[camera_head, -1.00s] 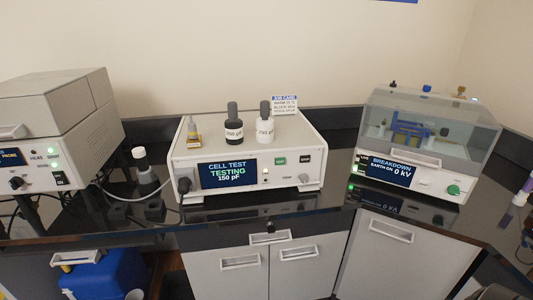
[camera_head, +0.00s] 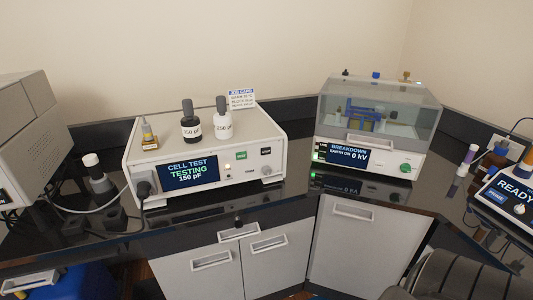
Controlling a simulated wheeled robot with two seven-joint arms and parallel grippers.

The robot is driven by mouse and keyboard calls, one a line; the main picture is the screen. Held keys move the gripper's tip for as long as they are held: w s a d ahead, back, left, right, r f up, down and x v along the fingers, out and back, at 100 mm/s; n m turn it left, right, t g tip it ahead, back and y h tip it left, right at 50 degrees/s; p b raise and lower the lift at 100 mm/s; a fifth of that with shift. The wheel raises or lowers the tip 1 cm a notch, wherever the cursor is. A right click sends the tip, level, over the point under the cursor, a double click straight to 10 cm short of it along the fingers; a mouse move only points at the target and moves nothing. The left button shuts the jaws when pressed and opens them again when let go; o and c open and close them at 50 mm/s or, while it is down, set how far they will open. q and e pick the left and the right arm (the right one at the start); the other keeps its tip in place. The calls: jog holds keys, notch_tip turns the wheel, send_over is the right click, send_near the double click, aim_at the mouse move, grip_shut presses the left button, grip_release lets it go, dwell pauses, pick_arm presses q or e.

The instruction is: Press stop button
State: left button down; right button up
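The white cell test unit (camera_head: 215,177) stands on the black bench at the middle left. Its screen (camera_head: 189,172) reads CELL TEST, TESTING, 150 pF. On its front face are a green button (camera_head: 241,155) and a black button (camera_head: 265,151). Their small labels are too blurred to read for certain, so I cannot tell surely which is stop. The breakdown tester (camera_head: 372,128) stands to the right with a clear cover, and its screen (camera_head: 351,151) reads BREAKDOWN, EARTH ON, 0 kV. It has a green knob (camera_head: 405,168). Neither of my grippers is in view.
Two bottles, one dark (camera_head: 190,127) and one white (camera_head: 223,123), stand on the cell test unit before a job card (camera_head: 242,98). A device reading READY (camera_head: 515,190) is at the right edge. A grey machine (camera_head: 30,135) is at the left.

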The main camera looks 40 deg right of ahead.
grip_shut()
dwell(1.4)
